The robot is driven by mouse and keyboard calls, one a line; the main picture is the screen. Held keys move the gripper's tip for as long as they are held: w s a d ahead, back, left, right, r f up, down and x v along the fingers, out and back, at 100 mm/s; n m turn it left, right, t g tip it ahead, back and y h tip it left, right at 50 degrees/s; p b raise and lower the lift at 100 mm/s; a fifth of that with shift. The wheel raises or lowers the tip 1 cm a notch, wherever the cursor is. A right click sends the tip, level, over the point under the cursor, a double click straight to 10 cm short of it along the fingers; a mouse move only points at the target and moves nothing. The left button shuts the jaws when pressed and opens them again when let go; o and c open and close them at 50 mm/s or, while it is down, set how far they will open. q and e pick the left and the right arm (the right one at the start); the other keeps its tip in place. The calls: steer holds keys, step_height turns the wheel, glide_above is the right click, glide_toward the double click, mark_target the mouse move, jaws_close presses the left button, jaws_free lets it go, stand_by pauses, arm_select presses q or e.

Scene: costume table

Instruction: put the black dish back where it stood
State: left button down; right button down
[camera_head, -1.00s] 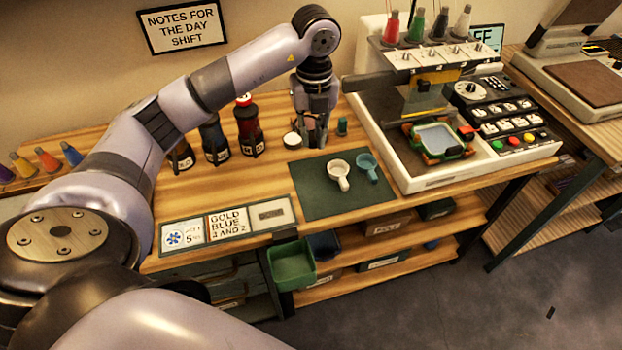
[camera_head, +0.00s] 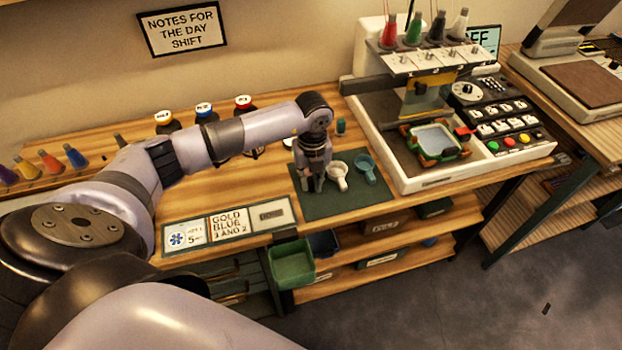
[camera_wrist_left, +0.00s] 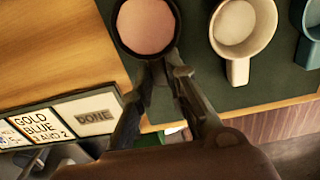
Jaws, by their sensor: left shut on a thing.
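My left gripper (camera_head: 312,186) is over the left part of the dark green mat (camera_head: 325,207). In the left wrist view its fingers (camera_wrist_left: 162,78) are shut on the handle of the round black dish (camera_wrist_left: 120,42), which has a pinkish inside. The dish is over the mat near its left edge; I cannot tell whether it touches the mat. In the head view the gripper mostly hides it. A white dish (camera_head: 338,170) with a handle stands just right of it, then a teal dish (camera_head: 365,162). My right gripper is not in view.
A machine (camera_head: 430,165) with thread cones stands right of the mat. Cards (camera_head: 226,223) lie along the front edge at left. Several capped bottles (camera_head: 166,121) stand behind my arm. A green bin (camera_head: 292,263) is below the table edge.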

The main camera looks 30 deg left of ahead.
mark_target(312, 183)
arm_select(q)
steer(key=shift+f, duration=0.15)
steer(key=c, duration=1.6)
jaws_free()
steer(key=shift+o, duration=0.2)
steer(key=shift+r, duration=0.4)
step_height(312, 183, up, 12)
steer(key=b, duration=0.2)
steer(key=shift+f, duration=0.15)
steer(key=shift+d+f, duration=0.1)
